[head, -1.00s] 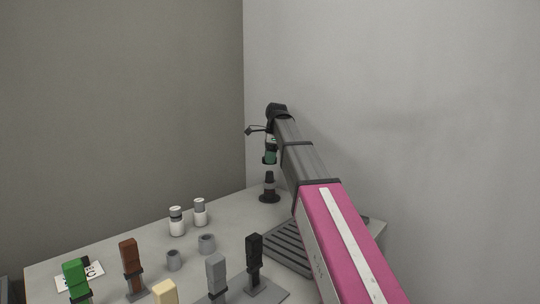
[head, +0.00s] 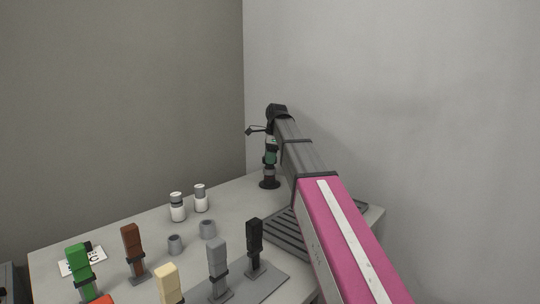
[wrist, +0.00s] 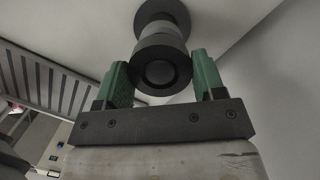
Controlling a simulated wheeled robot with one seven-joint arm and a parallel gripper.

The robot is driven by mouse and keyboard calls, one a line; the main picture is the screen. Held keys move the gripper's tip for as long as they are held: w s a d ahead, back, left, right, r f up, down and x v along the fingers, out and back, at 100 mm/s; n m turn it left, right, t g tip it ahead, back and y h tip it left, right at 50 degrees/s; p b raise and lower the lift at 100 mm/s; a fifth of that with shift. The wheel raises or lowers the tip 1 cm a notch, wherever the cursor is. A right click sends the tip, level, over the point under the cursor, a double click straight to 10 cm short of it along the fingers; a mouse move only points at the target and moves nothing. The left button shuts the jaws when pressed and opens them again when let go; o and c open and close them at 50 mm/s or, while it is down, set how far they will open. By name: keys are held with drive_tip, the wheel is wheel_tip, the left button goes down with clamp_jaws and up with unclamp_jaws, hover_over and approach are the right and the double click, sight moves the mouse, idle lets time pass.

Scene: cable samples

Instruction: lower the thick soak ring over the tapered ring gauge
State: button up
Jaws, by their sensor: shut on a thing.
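The tapered ring gauge (head: 269,182) stands upright on a round dark base near the table's back edge, with a grey band around it. My gripper (head: 270,153) is directly above it, its green fingers close to the top of the gauge. In the wrist view my gripper (wrist: 162,80) is shut on the thick soak ring (wrist: 144,64), a dark ring with a finger on each side. The grey band and dark base show beyond it. A dark round shape fills the ring's middle; I cannot tell whether it is the gauge's tip or an empty opening.
Several coloured blocks on stands, such as a brown one (head: 132,243), are nearer the front. A ribbed grey tray (head: 287,233) lies under my arm. A wall is close behind.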

idle(0.3)
drive_tip(key=o, duration=1)
drive_tip(key=shift+c, duration=0.2)
